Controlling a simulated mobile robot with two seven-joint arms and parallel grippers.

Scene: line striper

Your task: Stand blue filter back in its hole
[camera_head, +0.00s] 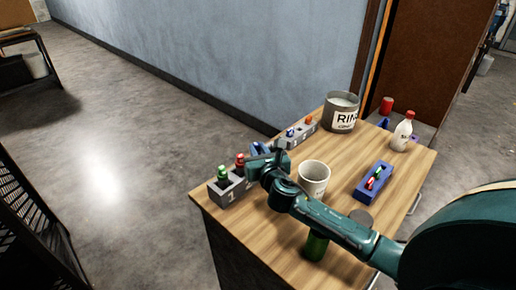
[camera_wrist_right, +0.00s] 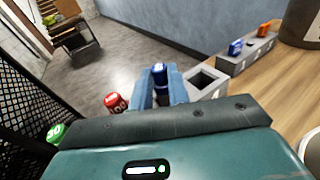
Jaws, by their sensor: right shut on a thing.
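My right gripper (camera_head: 260,154) is over the near-left rack on the table. In the right wrist view its blue fingers (camera_wrist_right: 161,92) are shut on the blue filter (camera_wrist_right: 159,71), whose dark blue top shows upright between them. The grey rack (camera_head: 231,194) marked 1 holds a green filter (camera_head: 222,172) and a red filter (camera_head: 240,160). In the right wrist view an empty square hole (camera_wrist_right: 204,83) in grey block shows just right of the fingers. The filter's lower end is hidden, so I cannot tell whether it is inside a hole. My left gripper is not in view.
A second grey rack (camera_head: 296,138) with blue and orange filters stands behind. A white cup (camera_head: 313,181) is close to my right gripper. A rinse bucket (camera_head: 341,112), white bottle (camera_head: 402,133) and blue tray (camera_head: 371,185) stand further right. A green cylinder (camera_head: 315,246) is under my forearm.

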